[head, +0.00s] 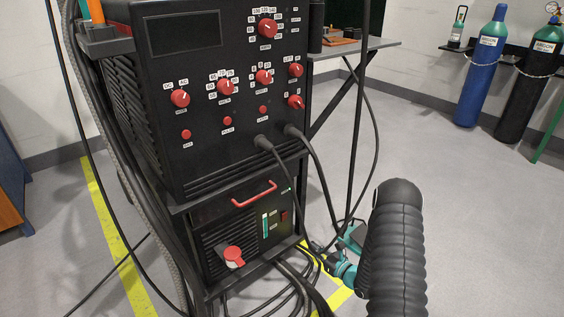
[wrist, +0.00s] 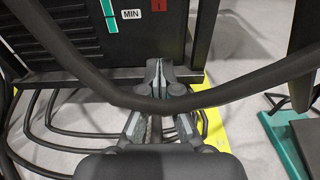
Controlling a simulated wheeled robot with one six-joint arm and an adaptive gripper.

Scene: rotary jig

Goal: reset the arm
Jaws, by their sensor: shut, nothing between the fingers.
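My gripper (wrist: 159,70) shows in the middle of the wrist view, its two fingers together and nothing held between them. A thick black cable crosses in front of the fingers in that view, and I cannot tell whether it touches them. In the head view my arm comes in at the lower right, and its ribbed black sleeve hides part of it. The gripper end is low, beside the right lower corner of the black machine (head: 220,120), and its fingertips are hard to make out.
The machine has red knobs and a lower unit (head: 245,235) with a red handle (head: 254,193). Cables (head: 287,285) hang and coil around its foot. A teal foot pedal (wrist: 292,140) lies to the right in the wrist view. Gas cylinders (head: 482,75) stand far right; open floor lies between.

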